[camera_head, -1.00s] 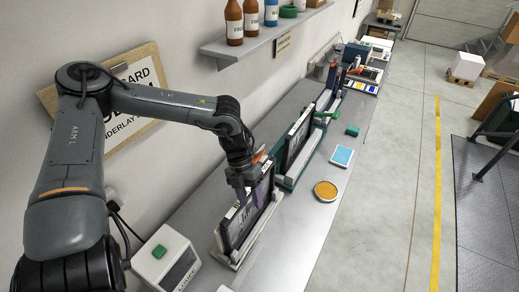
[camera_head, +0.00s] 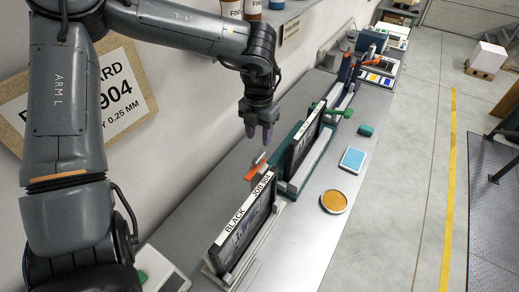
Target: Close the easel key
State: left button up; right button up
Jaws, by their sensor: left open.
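The nearest easel (camera_head: 275,213) holds a dark upright panel (camera_head: 243,243) with a white top strip reading "BLACK" and "JOB 904". An orange piece (camera_head: 257,170), with a pale tip, stands at this panel's far upper end. I cannot tell whether it is the closing part of the easel. My left gripper (camera_head: 258,134) points down above and behind the orange piece, apart from it, with its purple-grey fingers open and empty. My right gripper is out of view.
A teal easel (camera_head: 318,160) with another dark panel stands just beyond. A green knob (camera_head: 366,130), a blue pad (camera_head: 352,159) and an amber round tin (camera_head: 334,201) lie to the right on the grey bench. A shelf with bottles (camera_head: 253,8) hangs above.

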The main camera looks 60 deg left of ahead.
aim_at(259, 156)
pick_arm(q)
notch_tip(259, 156, down, 8)
jog(key=shift+f+p, duration=0.15)
jog(key=shift+p, duration=0.45)
grip_shut()
